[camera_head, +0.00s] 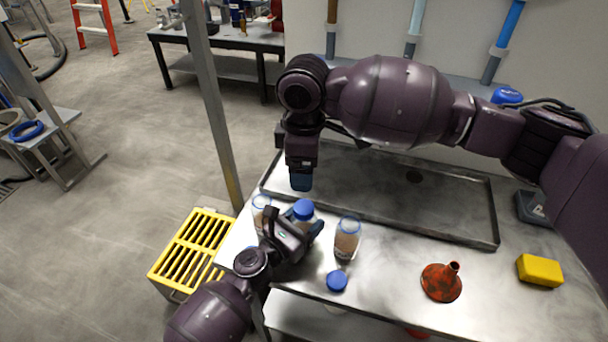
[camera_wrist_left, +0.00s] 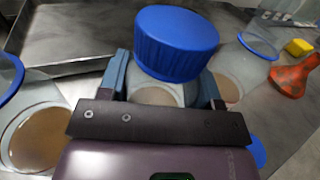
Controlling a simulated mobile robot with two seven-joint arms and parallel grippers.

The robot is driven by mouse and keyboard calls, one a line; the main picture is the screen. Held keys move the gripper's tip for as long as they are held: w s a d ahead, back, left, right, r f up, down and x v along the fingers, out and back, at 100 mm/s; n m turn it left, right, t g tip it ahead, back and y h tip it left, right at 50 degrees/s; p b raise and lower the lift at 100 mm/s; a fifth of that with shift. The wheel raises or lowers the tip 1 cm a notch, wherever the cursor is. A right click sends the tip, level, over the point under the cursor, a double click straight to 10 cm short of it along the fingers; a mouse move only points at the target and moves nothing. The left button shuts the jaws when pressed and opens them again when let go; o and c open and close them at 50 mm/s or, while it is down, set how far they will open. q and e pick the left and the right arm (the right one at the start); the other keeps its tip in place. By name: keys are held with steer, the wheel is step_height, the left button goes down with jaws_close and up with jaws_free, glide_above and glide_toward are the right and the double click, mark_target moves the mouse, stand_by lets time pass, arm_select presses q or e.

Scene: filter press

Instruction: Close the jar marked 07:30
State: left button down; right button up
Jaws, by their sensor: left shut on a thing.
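Three jars of brown contents stand in a row on the steel bench. The middle jar (camera_wrist_left: 158,96) has a blue cap (camera_head: 303,208) on top, which is large in the left wrist view (camera_wrist_left: 176,42). I cannot tell whether the cap is screwed tight. My left gripper (camera_head: 300,232) is shut on the middle jar's body, below the cap. The left jar (camera_head: 261,212) and right jar (camera_head: 347,240) are open with clear blue-edged rims. My right gripper (camera_head: 301,182) points down just above the middle jar, apart from its cap; its finger gap is hidden. No time marking is readable.
A loose blue cap (camera_head: 337,281) lies near the bench's front edge. A red funnel (camera_head: 441,283) and yellow block (camera_head: 540,270) lie to the right. A shallow metal tray (camera_head: 460,238) fills the back. A yellow slatted crate (camera_head: 190,250) stands on the floor at left.

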arm_select(q)
steer(key=shift+c, duration=1.1)
jaws_free()
steer(key=v, duration=0.9)
steer(key=shift+s+a, duration=0.6)
steer(key=shift+s, duration=0.1)
